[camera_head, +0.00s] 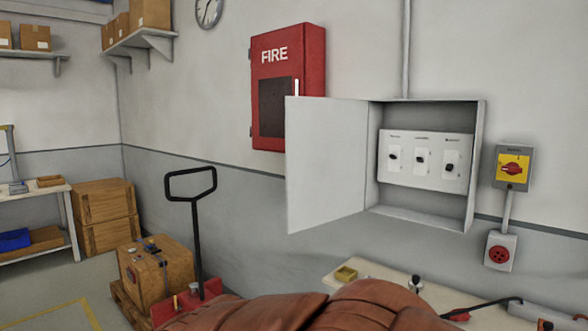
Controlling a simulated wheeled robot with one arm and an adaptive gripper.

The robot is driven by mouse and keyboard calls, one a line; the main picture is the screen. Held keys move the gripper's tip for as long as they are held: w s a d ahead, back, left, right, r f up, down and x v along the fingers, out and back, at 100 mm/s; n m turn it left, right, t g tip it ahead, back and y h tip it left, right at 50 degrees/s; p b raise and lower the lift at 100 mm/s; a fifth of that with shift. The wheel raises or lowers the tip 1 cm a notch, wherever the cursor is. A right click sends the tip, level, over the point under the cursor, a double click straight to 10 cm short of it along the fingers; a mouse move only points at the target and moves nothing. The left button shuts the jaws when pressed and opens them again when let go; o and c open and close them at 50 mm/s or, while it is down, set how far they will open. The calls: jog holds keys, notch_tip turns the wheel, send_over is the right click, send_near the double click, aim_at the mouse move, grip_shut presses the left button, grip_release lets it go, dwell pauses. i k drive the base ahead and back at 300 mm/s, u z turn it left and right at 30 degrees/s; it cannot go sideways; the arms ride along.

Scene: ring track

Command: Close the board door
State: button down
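The board is a grey wall box (478,165) on the wall right of centre. Its door (325,165) stands wide open, swung out to the left from the hinge on the box's left side. Inside is a white panel (425,175) with several black switches. The door covers the lower right part of the red FIRE cabinet behind it. I do not see my gripper in this view.
A yellow switch box with a red knob (512,168) and a red socket (499,252) are right of the board. A bench (375,268) with small items lies below. A brown, creased leather-like shape (330,308) fills the bottom foreground. A pallet truck handle (196,215) stands left.

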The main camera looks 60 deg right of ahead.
aim_at(326, 138)
jog(key=z, duration=0.3)
jog(key=i, duration=1.15)
jog(key=z, duration=1.2)
jog(key=i, duration=1)
jog(key=z, duration=1.45)
jog(key=i, duration=0.3)
jog(key=z, duration=0.25)
jog(key=k, duration=0.5)
jog(key=u, duration=1.2)
jog(key=i, duration=0.35)
jog(key=u, duration=0.2)
